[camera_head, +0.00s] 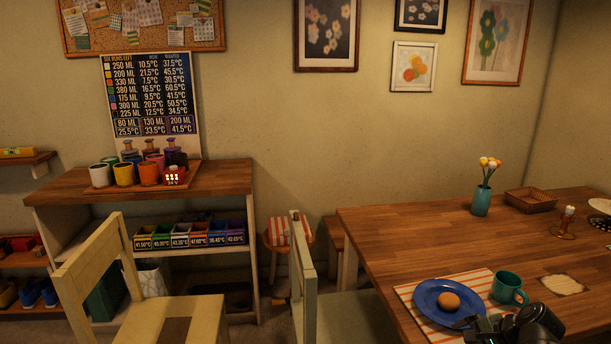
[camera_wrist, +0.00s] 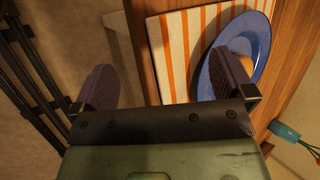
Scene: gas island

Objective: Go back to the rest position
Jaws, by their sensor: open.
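My gripper (camera_wrist: 167,82) is open in the wrist view, with its two dark fingers wide apart and nothing between them but the table edge and the mat's corner beyond. In the head view my gripper (camera_head: 468,325) shows at the lower right, in front of the blue plate (camera_head: 424,304). The plate holds a round brown bun (camera_head: 448,300) and sits on an orange-and-white striped mat (camera_head: 405,290). In the wrist view the blue plate (camera_wrist: 262,30) is at the upper right, beside the right finger, with the bun partly hidden.
A teal mug (camera_head: 508,288) stands right of the plate. A vase (camera_head: 482,201) and basket (camera_head: 531,200) are farther back on the wooden table (camera_head: 400,228). Chairs (camera_head: 150,290) stand left of it. A shelf (camera_head: 225,180) with cups and labelled bins is at the left wall.

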